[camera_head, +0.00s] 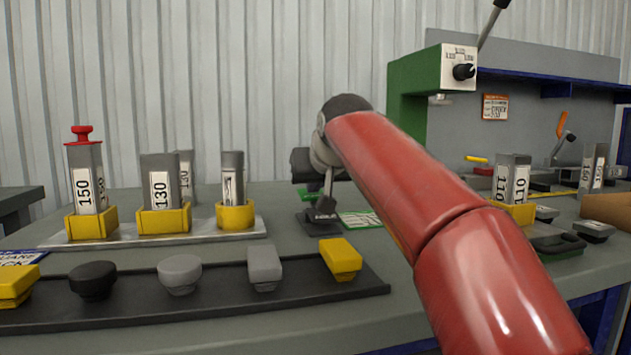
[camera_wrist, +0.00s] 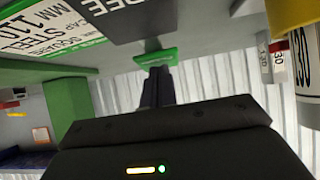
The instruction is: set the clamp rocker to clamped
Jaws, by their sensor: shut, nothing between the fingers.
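The clamp rocker seems to be the small fixture by my gripper. In the head view its dark lettered plate (camera_head: 322,214) lies on the table near the centre, with a bit of green behind it. In the wrist view, which is upside down, a dark plate reading FREE (camera_wrist: 140,16) is at the top, with a green piece (camera_wrist: 157,57) below it. My gripper (camera_head: 327,198) points down over the fixture, partly hidden by my red arm. Its fingers (camera_wrist: 157,74) are shut and empty, with tips at the green piece; contact cannot be told. The rocker's tilt is unclear.
A green-edged card (camera_head: 362,220) lies right of the fixture. Left stand grey numbered blocks in yellow holders (camera_head: 162,220). A black strip (camera_head: 215,298) with several knobs runs along the front. A green machine housing (camera_head: 407,105) rises behind my arm at right.

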